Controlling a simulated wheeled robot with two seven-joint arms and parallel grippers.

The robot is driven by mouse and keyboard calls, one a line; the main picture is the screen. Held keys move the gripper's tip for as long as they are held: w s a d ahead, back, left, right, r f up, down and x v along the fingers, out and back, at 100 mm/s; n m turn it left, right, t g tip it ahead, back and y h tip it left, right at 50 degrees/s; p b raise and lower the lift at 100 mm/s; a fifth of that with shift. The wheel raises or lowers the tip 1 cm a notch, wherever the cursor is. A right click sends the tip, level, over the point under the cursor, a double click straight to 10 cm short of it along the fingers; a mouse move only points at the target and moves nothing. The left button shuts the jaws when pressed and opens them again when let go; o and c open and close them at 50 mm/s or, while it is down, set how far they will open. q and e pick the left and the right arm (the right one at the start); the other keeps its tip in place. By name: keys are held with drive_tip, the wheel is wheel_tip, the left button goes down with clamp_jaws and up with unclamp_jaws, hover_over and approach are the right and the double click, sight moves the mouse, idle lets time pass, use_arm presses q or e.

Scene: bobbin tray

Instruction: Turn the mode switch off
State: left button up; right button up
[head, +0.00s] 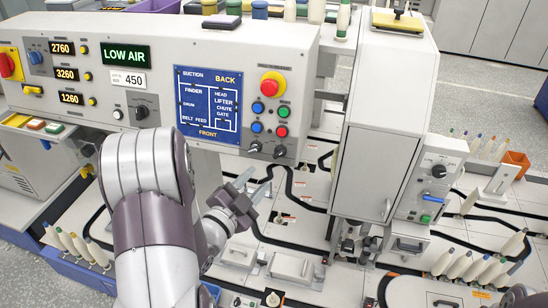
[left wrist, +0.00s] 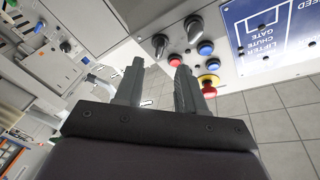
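No readable label marks the mode switch, so I cannot tell which knob it is. Two black rotary knobs sit at the panel's lower edge, a left one (head: 255,147) and a right one (head: 279,151). They also show in the left wrist view, one nearer the fingers (left wrist: 160,44) and one farther (left wrist: 193,26). Another black knob (head: 141,111) is below the 450 label, and one (head: 438,171) is on the right-hand box. My left gripper (head: 256,184) is open and empty, below and in front of the two panel knobs. Its fingers (left wrist: 159,70) are spread apart. My right gripper is not seen.
Close to the two knobs are a red emergency button (head: 271,84), a green button (head: 284,111), blue buttons (head: 257,107) and a red button (head: 281,131). A blue diagram plate (head: 208,104) is to their left. A grey cabinet (head: 383,125) stands to the right.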

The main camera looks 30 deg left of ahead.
sight(277, 157)
use_arm(q)
drive_tip(key=w, duration=0.2)
drive_tip(key=w+p, duration=0.1)
drive_tip(key=w, duration=0.2)
drive_tip(key=w+d+r, duration=0.1)
drive_tip(key=w, duration=0.1)
drive_tip(key=shift+w+d+r+p, duration=0.1)
drive_tip(key=shift+w+p, duration=0.1)
drive_tip(key=shift+p, duration=0.15)
drive_tip(key=shift+w+a+f, duration=0.15)
drive_tip(key=shift+w, duration=0.3)
drive_tip(key=shift+w+a+f, duration=0.1)
drive_tip(key=shift+w+a, duration=0.05)
drive_tip(key=shift+w, duration=0.25)
drive_tip(key=shift+w+a+f, duration=0.15)
drive_tip(key=shift+w+a, duration=0.05)
drive_tip(key=shift+d, duration=0.1)
drive_tip(key=shift+s+d, duration=0.15)
drive_tip(key=c, duration=0.3)
clamp_jaws()
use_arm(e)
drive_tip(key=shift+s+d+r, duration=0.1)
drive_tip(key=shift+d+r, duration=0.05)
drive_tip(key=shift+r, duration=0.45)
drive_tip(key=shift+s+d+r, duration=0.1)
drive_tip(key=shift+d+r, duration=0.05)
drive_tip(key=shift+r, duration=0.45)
